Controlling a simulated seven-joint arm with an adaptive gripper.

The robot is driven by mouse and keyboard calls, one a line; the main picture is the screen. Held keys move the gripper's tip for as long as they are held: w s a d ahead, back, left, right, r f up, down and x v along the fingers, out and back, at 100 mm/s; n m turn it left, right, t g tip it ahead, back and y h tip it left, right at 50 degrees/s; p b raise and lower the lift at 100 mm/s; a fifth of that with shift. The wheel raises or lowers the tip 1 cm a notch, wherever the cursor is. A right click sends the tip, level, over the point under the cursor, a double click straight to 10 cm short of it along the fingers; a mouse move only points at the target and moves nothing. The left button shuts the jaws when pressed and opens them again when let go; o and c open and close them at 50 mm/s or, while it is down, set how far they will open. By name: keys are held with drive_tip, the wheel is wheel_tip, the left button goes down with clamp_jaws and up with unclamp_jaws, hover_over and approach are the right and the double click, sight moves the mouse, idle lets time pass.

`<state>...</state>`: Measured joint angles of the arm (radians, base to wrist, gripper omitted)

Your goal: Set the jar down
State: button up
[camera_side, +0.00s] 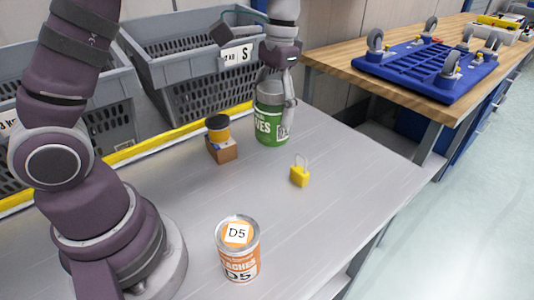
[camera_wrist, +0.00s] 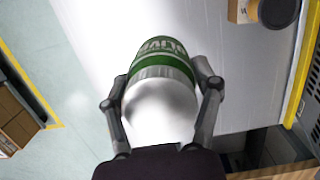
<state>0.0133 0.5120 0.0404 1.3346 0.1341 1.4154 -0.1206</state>
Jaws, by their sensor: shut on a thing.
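A green jar (camera_side: 271,126) with a grey-white lid and a label partly reading "VES" stands upright near the far edge of the grey metal table. My gripper (camera_side: 278,92) comes down from above and is shut on it, with a finger on each side of its upper part. In the wrist view, the jar (camera_wrist: 160,60) lies between the two dark fingers of my gripper (camera_wrist: 161,95), its pale lid towards me. Its base is at or very near the table top; I cannot tell whether it touches.
A yellow jar with a black lid (camera_side: 217,127) sits on a small brown box (camera_side: 221,150) to the left. A yellow padlock (camera_side: 300,176) and an orange-labelled can (camera_side: 238,250) stand nearer. Grey crates (camera_side: 190,75) line the back. The table's right part (camera_side: 370,170) is clear.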

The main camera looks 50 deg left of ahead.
drive_tip(key=s+d+f+n, duration=0.15)
drive_tip(key=s+f, duration=0.25)
drive_tip(key=s, duration=0.4)
wheel_tip(320, 180, down, 9)
drive_tip(key=shift+s+d+r, duration=0.1)
drive_tip(key=shift+s+r, duration=0.05)
drive_tip(key=o, duration=1.2)
drive_tip(key=shift+o, duration=0.2)
